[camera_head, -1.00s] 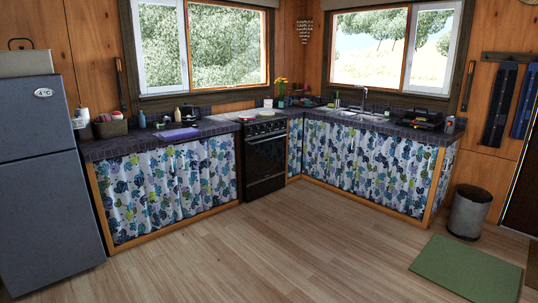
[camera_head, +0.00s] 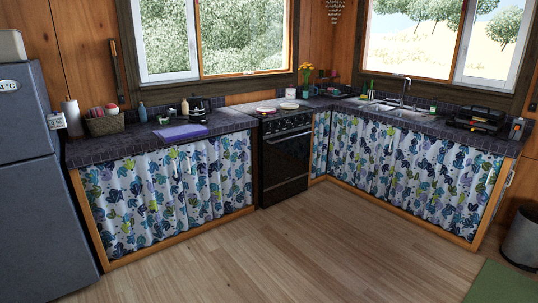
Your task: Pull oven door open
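The black oven (camera_head: 286,155) stands between the left counter and the corner of the counter run. Its dark front door (camera_head: 286,166) looks shut, with a handle bar across the top of the door. A plate and a white pot sit on or by the stove top. Neither of my grippers shows in the head view, and the oven is still well ahead of me across the floor.
The wood floor (camera_head: 290,250) before the oven is clear. A grey fridge (camera_head: 38,180) stands at the left. Curtained counters flank the oven. A bin (camera_head: 522,238) and a green mat (camera_head: 498,285) lie at the right.

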